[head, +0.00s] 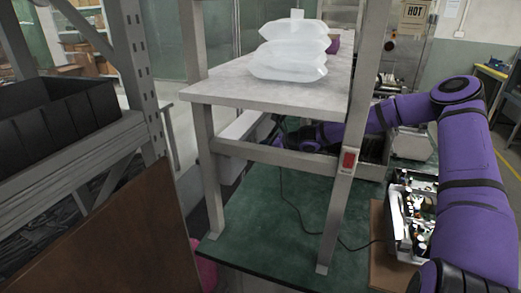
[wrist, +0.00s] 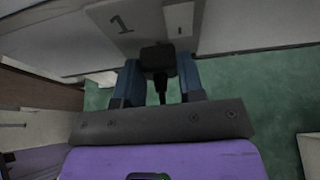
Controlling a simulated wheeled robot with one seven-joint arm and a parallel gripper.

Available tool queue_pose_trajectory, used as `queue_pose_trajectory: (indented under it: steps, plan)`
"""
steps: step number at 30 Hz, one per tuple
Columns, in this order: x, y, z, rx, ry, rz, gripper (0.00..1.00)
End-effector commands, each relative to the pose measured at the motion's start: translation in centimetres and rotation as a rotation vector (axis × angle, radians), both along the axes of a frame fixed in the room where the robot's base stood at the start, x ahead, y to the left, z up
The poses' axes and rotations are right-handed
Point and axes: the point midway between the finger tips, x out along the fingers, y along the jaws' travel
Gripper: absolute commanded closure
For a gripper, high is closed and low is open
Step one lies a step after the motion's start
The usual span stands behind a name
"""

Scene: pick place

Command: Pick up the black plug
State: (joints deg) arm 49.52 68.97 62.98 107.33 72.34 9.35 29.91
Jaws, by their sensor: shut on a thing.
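The black plug (wrist: 157,57) sits between the two blue fingers of my gripper (wrist: 160,72) in the wrist view, and the gripper is shut on it. A short black piece hangs from the plug between the fingers. A white surface marked with a "1" lies just beyond the plug; I cannot tell whether they touch. In the head view my gripper (head: 284,138) is under the grey tabletop, small and dark, and the plug cannot be made out there.
A grey table (head: 215,90) bearing stacked white bags (head: 290,52) stands over the green surface (head: 270,220). Its legs and crossbar partly block the view of my arm. A black cable (head: 304,226) runs across the green surface. An open box of small parts (head: 401,222) stands at right.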

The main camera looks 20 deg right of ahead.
Motion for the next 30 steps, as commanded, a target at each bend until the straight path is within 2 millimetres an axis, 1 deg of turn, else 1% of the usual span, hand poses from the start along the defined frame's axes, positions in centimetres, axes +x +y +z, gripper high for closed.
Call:
queue_pose_trajectory:
  steps: [1, 2, 5, 15, 21, 25, 30]
  plan:
    - [-0.1, -0.3, 0.8, 0.003, -0.008, 0.001, 0.97]
    - [-0.2, -0.4, 1.0, 0.003, -0.008, 0.000, 1.00]
    - [-0.8, -1.5, 1.8, 0.002, -0.010, -0.001, 1.00]
    - [-4.2, -6.1, 4.6, -0.001, -0.007, -0.003, 1.00]
    - [-6.0, -8.4, 6.1, 0.000, -0.005, -0.003, 1.00]
    - [-6.8, -9.6, 6.8, 0.000, -0.007, -0.002, 1.00]
    - [-7.5, -10.4, 7.4, 0.001, -0.004, -0.001, 1.00]
